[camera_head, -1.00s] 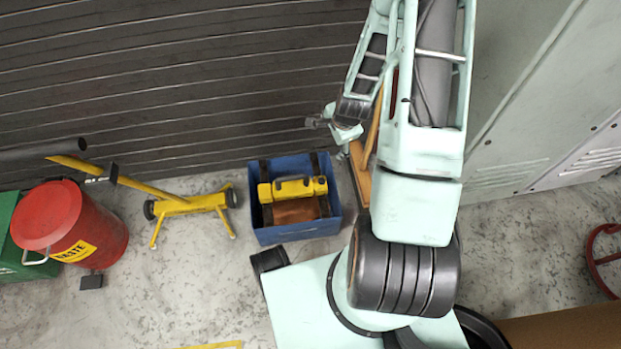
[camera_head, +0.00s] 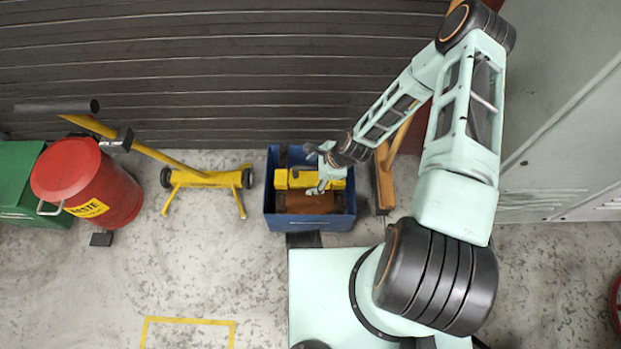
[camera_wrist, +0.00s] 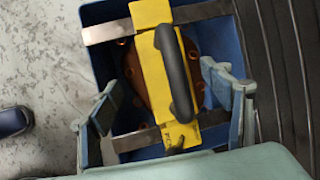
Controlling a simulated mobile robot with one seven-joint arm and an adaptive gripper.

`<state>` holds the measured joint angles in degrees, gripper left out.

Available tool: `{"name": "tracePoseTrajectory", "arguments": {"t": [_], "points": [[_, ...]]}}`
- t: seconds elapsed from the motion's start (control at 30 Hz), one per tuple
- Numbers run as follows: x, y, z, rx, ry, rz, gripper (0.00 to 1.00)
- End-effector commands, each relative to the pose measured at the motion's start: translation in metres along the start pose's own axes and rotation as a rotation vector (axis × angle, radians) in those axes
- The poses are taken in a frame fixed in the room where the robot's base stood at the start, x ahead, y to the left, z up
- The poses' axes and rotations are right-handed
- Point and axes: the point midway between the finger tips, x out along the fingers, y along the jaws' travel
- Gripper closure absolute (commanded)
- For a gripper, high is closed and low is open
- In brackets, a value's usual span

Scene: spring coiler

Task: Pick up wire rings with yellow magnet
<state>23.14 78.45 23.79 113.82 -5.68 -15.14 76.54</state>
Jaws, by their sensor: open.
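The yellow magnet (camera_head: 293,179), a bar with a black handle (camera_wrist: 176,75), lies across the top of a blue bin (camera_head: 308,224). In the wrist view it rests across two grey metal straps (camera_wrist: 112,30). A copper-brown round piece (camera_wrist: 132,82) with small holes shows under the magnet. I cannot make out separate wire rings. My gripper (camera_head: 313,170) is over the right part of the magnet. In the wrist view my gripper (camera_wrist: 163,92) is open, with one finger on each side of the magnet and handle, apart from both.
A yellow wheeled stand (camera_head: 205,180) is left of the bin, then a red waste can (camera_head: 88,185) and a green box (camera_head: 20,185). A dark ribbed shutter (camera_head: 220,75) is behind. An orange-brown post (camera_head: 386,180) stands close right of the bin. Grey cabinets (camera_head: 565,130) are at right.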

Motion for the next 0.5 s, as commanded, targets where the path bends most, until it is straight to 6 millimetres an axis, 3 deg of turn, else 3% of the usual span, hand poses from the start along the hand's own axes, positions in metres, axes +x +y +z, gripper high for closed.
{"name": "tracePoseTrajectory", "arguments": {"t": [0.3,0.5], "points": [[0.044,-0.004,0.005,-0.003,0.000,-0.001,0.27],[0.055,-0.005,0.006,-0.001,0.001,-0.001,0.27]]}}
